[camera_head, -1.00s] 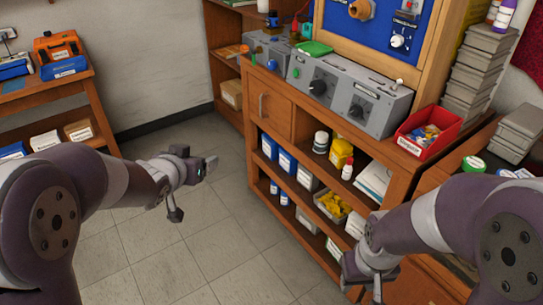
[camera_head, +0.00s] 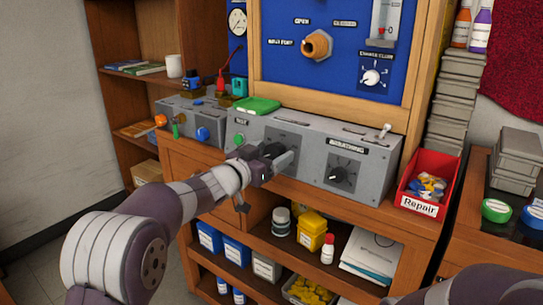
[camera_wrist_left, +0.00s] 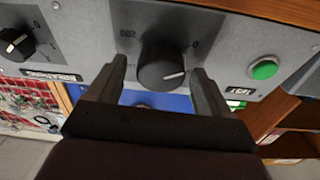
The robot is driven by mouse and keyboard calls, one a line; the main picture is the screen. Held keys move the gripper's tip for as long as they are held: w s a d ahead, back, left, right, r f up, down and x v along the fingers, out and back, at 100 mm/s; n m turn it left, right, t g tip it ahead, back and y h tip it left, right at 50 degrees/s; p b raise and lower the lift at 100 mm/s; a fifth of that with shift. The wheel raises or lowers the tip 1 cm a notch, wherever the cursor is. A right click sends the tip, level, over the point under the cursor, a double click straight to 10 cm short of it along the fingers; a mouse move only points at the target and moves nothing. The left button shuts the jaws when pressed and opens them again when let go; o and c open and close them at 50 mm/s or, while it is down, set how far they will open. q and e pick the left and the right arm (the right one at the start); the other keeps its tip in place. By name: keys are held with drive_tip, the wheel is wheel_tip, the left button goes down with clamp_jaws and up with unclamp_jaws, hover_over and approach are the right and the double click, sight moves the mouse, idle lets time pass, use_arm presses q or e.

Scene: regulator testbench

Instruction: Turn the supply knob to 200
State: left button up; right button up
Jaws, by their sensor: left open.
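A black round knob with a white pointer line (camera_wrist_left: 163,68) sits on the grey panel, with dial marks around it; it fits the supply knob, but I cannot read its name label. In the wrist view, the mark 200 (camera_wrist_left: 127,32) is to its upper left, upside down, and a 0 is to its upper right. The pointer points right, on the 0 side. My left gripper (camera_wrist_left: 160,82) is open, with one finger on each side of the knob; contact is unclear. In the head view, my left gripper (camera_head: 272,165) partly hides this knob. My right gripper is out of view.
A second black knob (camera_head: 340,175) is on the same grey box, right of my left gripper. A green button (camera_head: 238,140) is to the left. A toggle switch (camera_head: 384,130) stands on top. A red Repair bin (camera_head: 428,180) stands at the right.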

use_arm(q)
drive_tip(key=shift+w+d, duration=0.15)
drive_tip(key=shift+w, duration=0.05)
drive_tip(key=c, duration=1)
drive_tip(key=shift+m, duration=0.3)
